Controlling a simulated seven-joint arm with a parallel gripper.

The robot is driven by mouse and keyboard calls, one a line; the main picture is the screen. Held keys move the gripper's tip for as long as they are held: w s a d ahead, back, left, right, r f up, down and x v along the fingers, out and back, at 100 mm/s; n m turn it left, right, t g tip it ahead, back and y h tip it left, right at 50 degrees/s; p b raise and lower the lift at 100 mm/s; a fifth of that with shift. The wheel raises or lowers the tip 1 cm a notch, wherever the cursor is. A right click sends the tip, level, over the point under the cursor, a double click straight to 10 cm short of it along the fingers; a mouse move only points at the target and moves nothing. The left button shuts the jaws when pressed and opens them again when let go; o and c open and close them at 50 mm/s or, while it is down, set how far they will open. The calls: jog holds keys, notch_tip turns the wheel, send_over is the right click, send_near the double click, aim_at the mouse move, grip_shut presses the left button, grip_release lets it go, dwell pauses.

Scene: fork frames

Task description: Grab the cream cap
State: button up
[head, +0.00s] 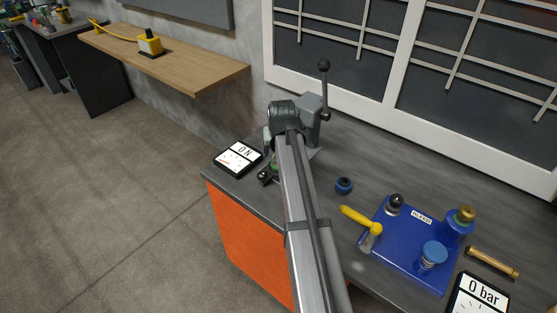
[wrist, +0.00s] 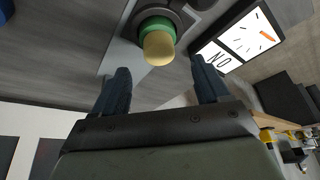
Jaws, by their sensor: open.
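The cream cap (wrist: 158,46) shows in the wrist view as a rounded pale-yellow top on a green collar (wrist: 156,27), which sits on a grey fixture. My gripper (wrist: 160,66) is open, with one dark blue finger on each side and the cap beyond and between the fingertips. No finger visibly touches the cap. In the head view my arm (head: 300,220) reaches to the grey fixture with a lever (head: 308,118) near the bench's far left corner. I cannot make out the cap there, and the gripper is largely hidden.
A display (head: 238,158) lies close left of the fixture and also shows in the wrist view (wrist: 238,42). A small blue ring-like part (head: 344,185) lies right of my arm. A blue block (head: 405,249) with a yellow-handled valve and knobs stands further right, beside a brass rod (head: 493,262).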

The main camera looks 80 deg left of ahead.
jog(key=shift+x, duration=2.65)
jog(key=shift+c, duration=0.2)
jog(key=c, duration=1.2)
